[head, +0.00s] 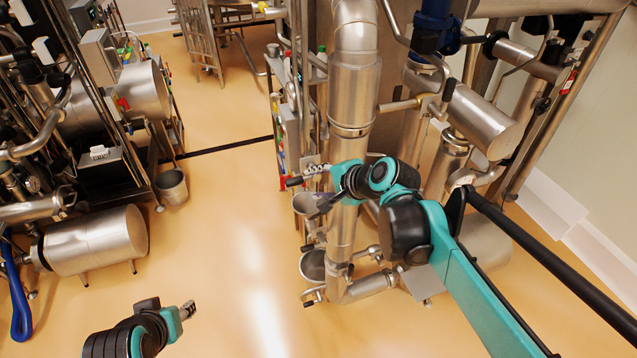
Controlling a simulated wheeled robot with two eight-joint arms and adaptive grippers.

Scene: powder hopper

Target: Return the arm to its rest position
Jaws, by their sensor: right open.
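My right arm (480,290) comes in from the lower right and reaches up and left across the steel pipework. Its right gripper (306,194) is open, with its dark fingers apart and nothing seen between them. It shows in front of the left side of the thick vertical steel pipe (354,90), close to a small steel bucket. Whether it touches anything there I cannot tell. My left gripper (188,310) shows small at the bottom left, over open floor. Its fingers are too small to read.
Small steel buckets (312,264) hang beside the pipe below my right gripper. A horizontal steel tank (95,240) and another bucket (172,187) stand at left. Pipes and a steel cylinder (485,120) crowd the right. The orange floor (230,250) between is clear.

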